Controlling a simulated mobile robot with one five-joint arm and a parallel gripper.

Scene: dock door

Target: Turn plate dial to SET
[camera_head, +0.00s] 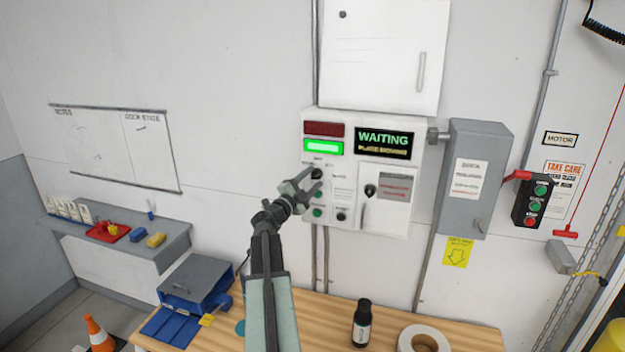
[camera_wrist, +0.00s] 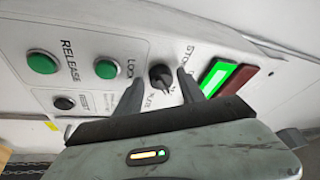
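The plate dial is a small black knob (camera_wrist: 160,76) on the white control panel (camera_head: 347,116); its top also shows in the head view (camera_head: 317,172), partly behind my gripper. Small lettering surrounds it; I cannot tell which mark it points to. My gripper (camera_wrist: 159,90) is open, with one dark finger on each side of the dial and a visible gap to it. In the head view my gripper (camera_head: 310,184) reaches up to the panel. The panel display (camera_head: 384,143) reads WAITING over a smaller yellow line. A green lamp (camera_head: 323,147) is lit below a dark red one.
Green buttons (camera_wrist: 42,62) and another black knob (camera_wrist: 64,103) sit near the dial. A key-like handle (camera_head: 370,190) is to the right. A grey switch box (camera_head: 478,170) stands farther right. A bottle (camera_head: 361,325) and tape roll (camera_head: 424,340) stand on the bench below.

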